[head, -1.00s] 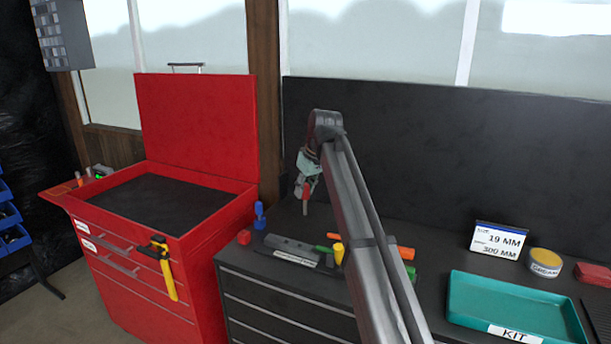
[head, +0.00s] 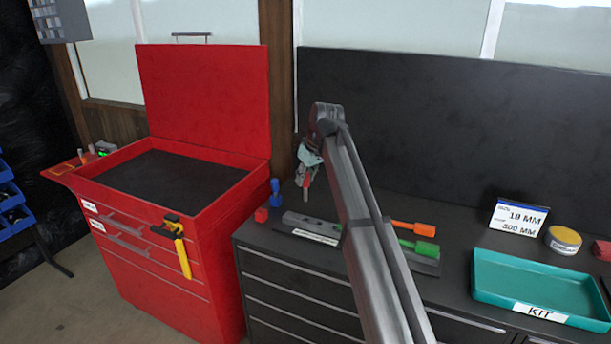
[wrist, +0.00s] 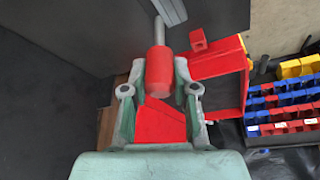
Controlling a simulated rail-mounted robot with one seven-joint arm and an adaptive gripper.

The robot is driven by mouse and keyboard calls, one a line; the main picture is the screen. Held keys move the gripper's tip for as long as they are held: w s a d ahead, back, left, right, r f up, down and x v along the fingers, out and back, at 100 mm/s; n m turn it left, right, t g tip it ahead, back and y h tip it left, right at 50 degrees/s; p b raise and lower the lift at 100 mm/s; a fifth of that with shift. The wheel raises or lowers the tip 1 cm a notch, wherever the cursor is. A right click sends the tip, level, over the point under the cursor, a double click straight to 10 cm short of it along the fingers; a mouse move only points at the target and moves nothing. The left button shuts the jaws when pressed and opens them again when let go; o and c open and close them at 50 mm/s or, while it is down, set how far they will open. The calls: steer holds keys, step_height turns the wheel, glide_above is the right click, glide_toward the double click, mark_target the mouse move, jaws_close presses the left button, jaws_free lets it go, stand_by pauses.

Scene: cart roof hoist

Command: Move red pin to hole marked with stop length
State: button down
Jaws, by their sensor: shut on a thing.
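My gripper (wrist: 158,82) is shut on the red pin (wrist: 158,66), with a finger on each side of its red handle and its grey shaft pointing away from the palm. In the head view my gripper (head: 308,165) holds the red pin (head: 306,187) above the dark bench, near the grey bar. The grey bar (head: 298,220) lies on the bench, partly hidden by my arm, with a white label strip (head: 316,238) along its front; its holes and markings are too small to read. A sign (head: 518,217) shows 19 MM and 300 MM.
A red cube (head: 261,215) and a blue peg (head: 275,192) stand left of the bar. Orange (head: 411,229) and green (head: 420,249) handled tools lie right of my arm. A teal KIT tray (head: 484,293) is at right. The red cart (head: 215,242) stands left.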

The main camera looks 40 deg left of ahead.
mark_target(305, 200)
steer(key=shift+f+b, duration=0.65)
steer(key=shift+f, duration=2.25)
steer(key=shift+f, duration=1.95)
stand_by(0.3)
steer(key=c, duration=0.8)
jaws_free()
steer(key=v, duration=1.2)
